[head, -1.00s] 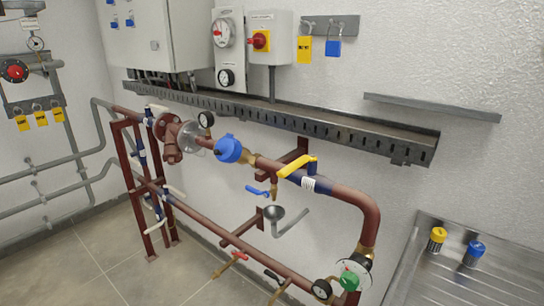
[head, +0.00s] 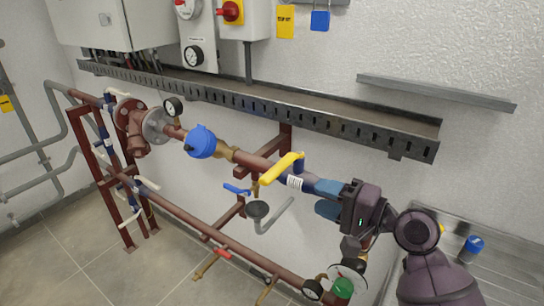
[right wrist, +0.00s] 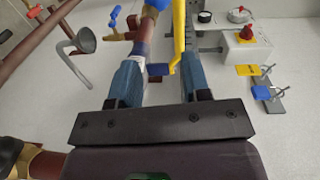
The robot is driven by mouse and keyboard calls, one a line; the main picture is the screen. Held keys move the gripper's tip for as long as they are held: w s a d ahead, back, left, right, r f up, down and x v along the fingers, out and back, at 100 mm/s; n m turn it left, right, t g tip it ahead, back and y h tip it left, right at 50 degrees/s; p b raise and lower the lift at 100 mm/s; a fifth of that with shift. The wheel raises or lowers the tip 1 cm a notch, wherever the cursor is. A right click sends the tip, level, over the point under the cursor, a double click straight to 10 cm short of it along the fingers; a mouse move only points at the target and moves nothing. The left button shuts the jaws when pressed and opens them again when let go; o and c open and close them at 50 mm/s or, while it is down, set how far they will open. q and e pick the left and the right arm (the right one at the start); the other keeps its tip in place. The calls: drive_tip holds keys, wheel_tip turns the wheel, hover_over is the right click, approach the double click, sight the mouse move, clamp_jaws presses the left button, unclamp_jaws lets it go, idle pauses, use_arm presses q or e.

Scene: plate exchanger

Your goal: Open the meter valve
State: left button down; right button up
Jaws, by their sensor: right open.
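The round blue meter (head: 201,142) sits further left on the same pipe. My right gripper (head: 318,197) comes in from the right with blue fingers, close to the handle's pivot end. In the right wrist view the gripper (right wrist: 160,68) is open, with the yellow handle (right wrist: 179,38) and its blue stem showing ahead between the fingertips. I cannot tell whether they touch. My left gripper is out of view.
A smaller blue lever (head: 237,189) and a grey funnel (head: 257,210) hang below the pipe. A grey cable tray (head: 270,104) runs along the wall above. A metal counter (head: 500,270) stands at the right, partly behind my right arm.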

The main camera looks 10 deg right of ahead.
sight(282, 172)
drive_tip(key=shift+y, duration=0.5)
drive_tip(key=x, duration=0.3)
drive_tip(key=r+x, duration=0.1)
drive_tip(key=x, duration=0.2)
drive_tip(key=r+x, duration=0.1)
drive_tip(key=x, duration=0.3)
drive_tip(key=shift+w+d+p, duration=0.15)
drive_tip(key=shift+w+p, duration=0.1)
drive_tip(key=shift+p, duration=0.05)
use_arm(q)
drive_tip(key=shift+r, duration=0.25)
use_arm(e)
drive_tip(key=shift+w+a, duration=0.45)
drive_tip(key=shift+w, duration=0.05)
drive_tip(key=c, duration=0.7)
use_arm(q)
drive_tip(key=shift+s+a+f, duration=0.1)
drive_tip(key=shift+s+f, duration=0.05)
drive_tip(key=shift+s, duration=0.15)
use_arm(e)
clamp_jaws()
